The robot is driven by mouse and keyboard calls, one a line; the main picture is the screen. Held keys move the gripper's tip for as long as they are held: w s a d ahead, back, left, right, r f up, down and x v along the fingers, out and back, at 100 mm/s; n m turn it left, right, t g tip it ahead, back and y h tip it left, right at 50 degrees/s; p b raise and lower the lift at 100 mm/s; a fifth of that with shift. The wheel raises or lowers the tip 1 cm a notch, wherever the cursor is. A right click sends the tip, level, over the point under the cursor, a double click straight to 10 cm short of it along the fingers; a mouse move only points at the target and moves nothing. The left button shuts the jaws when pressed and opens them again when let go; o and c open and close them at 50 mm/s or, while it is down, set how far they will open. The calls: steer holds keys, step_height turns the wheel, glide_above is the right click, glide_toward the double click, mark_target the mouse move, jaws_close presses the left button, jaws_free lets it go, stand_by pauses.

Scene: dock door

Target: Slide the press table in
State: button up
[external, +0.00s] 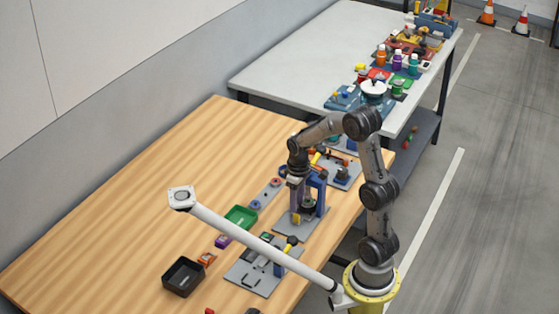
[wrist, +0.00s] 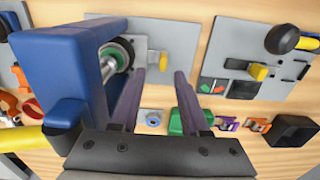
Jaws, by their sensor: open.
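The press stands on a grey base plate (external: 290,228) on the wooden table. Its blue frame (external: 320,190) also shows large at the left of the wrist view (wrist: 55,75), with a round green and silver part under its top. The press table (wrist: 145,57) looks like a small grey slide with a yellow block (wrist: 163,61) at its end; the yellow block also shows low on the press in the external view (external: 296,219). My gripper (wrist: 159,76) is open and empty. In the wrist view its fingertips lie either side of the yellow block; contact cannot be told.
A second grey station (external: 262,270) with a black knob stands towards the front. A green tray (external: 240,216), a purple piece (external: 222,241), an orange piece (external: 207,259) and a black bin (external: 183,277) lie to the left. The table's left side is bare wood.

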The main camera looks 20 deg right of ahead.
step_height(320, 180, up, 8)
stand_by(0.5)
steer(key=s+d+r+m+t, duration=0.2)
steer(key=s+d+m, duration=0.2)
steer(key=s+d, duration=0.3)
steer(key=s+d+r+m+t, duration=0.3)
steer(key=s+d+m, duration=0.2)
steer(key=s+d, duration=0.2)
steer(key=shift+d+t, duration=0.15)
steer(key=shift+t, duration=0.15)
